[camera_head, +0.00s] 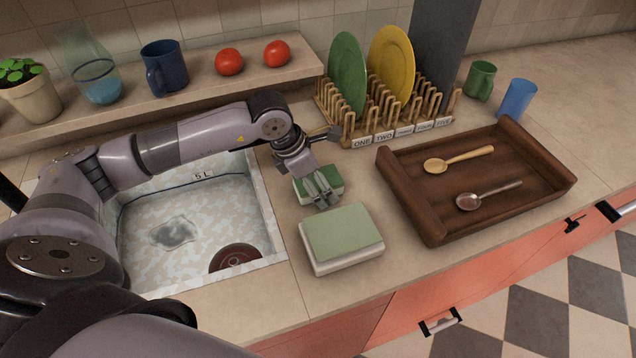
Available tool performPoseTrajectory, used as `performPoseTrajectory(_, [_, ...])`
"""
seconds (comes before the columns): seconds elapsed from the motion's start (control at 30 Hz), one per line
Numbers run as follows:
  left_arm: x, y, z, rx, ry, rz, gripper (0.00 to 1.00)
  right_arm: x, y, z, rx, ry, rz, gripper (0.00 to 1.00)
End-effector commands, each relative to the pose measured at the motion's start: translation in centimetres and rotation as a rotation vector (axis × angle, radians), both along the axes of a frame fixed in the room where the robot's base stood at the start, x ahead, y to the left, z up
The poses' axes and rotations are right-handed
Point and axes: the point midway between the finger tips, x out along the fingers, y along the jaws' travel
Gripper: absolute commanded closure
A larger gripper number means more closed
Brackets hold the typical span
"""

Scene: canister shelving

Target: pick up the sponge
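A dark green sponge (303,189) with a pale underside lies on the counter between the sink and the dish rack. My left gripper (322,199) points down over it and covers its middle and front. The fingers are close to the sponge, but I cannot tell whether they touch it or how far apart they are. A larger block (343,233) with a light green top and a whitish lower part lies just in front of the gripper. It looks like a sponge or a folded cloth. My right gripper is not in view.
The sink (170,275) lies left, with a dark red round thing inside. A wooden rack (350,128) with two plates stands behind. A brown tray (415,215) with two spoons lies right.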

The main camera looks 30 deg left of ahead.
Motion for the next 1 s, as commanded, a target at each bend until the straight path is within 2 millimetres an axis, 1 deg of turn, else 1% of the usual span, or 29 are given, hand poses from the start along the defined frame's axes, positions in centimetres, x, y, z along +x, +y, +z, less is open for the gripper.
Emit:
performPoseTrajectory(0.03, [0.00, 0.01, 0.01, 0.000, 0.000, 0.000, 0.28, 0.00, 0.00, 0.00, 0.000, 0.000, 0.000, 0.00])
performPoseTrajectory(0.07, [0.00, 0.01, 0.01, 0.000, 0.000, 0.000, 0.30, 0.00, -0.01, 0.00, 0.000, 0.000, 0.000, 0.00])
performPoseTrajectory(0.63, [0.01, 0.19, -0.19, 0.005, 0.002, 0.002, 0.68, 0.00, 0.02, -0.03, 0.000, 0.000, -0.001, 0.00])
performPoseTrajectory(0.87, [-0.01, 0.29, -0.20, 0.008, 0.002, 0.003, 0.69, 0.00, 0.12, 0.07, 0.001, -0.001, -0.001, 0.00])
performPoseTrajectory(1.0, [-0.01, 0.34, 0.17, 0.009, 0.004, 0.004, 0.69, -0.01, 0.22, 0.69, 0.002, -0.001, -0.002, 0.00])
